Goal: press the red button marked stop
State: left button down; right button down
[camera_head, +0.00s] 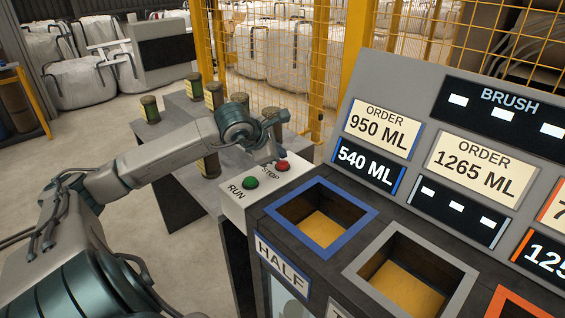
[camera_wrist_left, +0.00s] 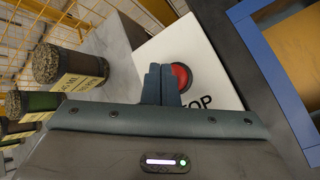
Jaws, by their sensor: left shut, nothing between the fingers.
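The red button (camera_head: 282,165) marked STOP sits on a pale control box (camera_head: 237,208), beside a green button (camera_head: 250,183) marked RUN. In the left wrist view, the red button (camera_wrist_left: 181,77) shows at the right of my fingertips and is partly hidden by them. My left gripper (camera_head: 272,146) is shut and empty, its fingertips pointing down just by the red button. The wrist view shows the shut fingers (camera_wrist_left: 161,84) overlapping the button's left edge; I cannot tell whether they touch it. My right gripper is not in view.
A blue-framed bin (camera_head: 366,214) and a grey-framed bin (camera_head: 455,292) stand right of the control box, below a sloped panel with order displays (camera_head: 384,132). Several jars, including one near the fingers (camera_wrist_left: 68,66), stand on a grey table behind. Yellow mesh fencing (camera_head: 349,45) stands farther back.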

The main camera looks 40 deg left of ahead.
aim_at(279, 164)
pick_arm(q)
jog(key=shift+r, duration=0.1)
jog(key=shift+r+p, duration=1.15)
jog(key=shift+r, duration=1.3)
jog(key=shift+f, duration=0.1)
